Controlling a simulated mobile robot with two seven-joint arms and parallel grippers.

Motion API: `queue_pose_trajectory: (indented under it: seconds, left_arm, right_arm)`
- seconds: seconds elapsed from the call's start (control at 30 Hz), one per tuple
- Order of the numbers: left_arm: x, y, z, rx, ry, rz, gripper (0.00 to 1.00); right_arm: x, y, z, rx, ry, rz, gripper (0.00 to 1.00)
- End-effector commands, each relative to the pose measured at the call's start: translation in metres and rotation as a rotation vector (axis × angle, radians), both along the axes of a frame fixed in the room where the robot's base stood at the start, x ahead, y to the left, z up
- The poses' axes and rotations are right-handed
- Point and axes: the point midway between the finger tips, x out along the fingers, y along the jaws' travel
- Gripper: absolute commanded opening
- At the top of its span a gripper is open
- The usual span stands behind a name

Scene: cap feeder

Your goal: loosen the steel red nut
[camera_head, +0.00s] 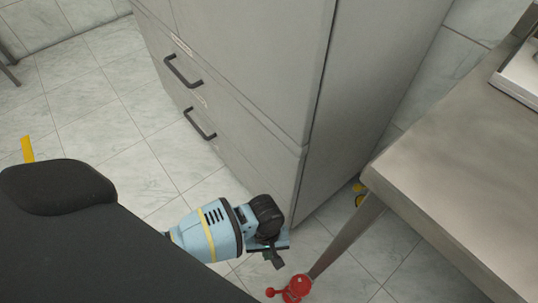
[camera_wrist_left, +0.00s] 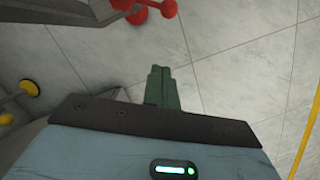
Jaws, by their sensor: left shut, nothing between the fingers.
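The red nut (camera_head: 298,286) is at the bottom of the head view, by the lower part of the table leg, with a small ball-ended arm sticking out to the left. It also shows at the top edge of the left wrist view (camera_wrist_left: 138,14), partly cut off by the frame. My left gripper (camera_head: 273,260) is above and to the left of the nut in the head view, apart from it. Its dark green fingers are together and empty, and they show in the left wrist view (camera_wrist_left: 163,85) below the nut. My right gripper is not in view.
A grey cabinet (camera_head: 245,60) with black handles stands behind my left gripper. A steel table (camera_head: 450,160) is at the right, its leg (camera_head: 345,240) running down to the nut. Yellow parts (camera_wrist_left: 28,88) show at the wrist view's left. Tiled floor is open at left.

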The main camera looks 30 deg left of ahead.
Motion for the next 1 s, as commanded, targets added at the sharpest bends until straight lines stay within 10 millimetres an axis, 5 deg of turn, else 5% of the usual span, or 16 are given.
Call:
queue_pose_trajectory:
  seconds: [0.43, 0.7, 1.0]
  left_arm:
    - [-0.017, -0.011, -0.086, 0.002, 0.005, -0.002, 0.00]
    - [-0.042, -0.030, -0.085, 0.001, 0.001, -0.002, 0.00]
    - [-0.047, -0.033, -0.085, 0.001, 0.000, -0.001, 0.00]
  right_arm:
    - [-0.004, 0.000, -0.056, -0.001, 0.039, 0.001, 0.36]
    - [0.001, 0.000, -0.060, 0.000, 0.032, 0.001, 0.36]
    - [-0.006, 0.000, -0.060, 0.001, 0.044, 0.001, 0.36]
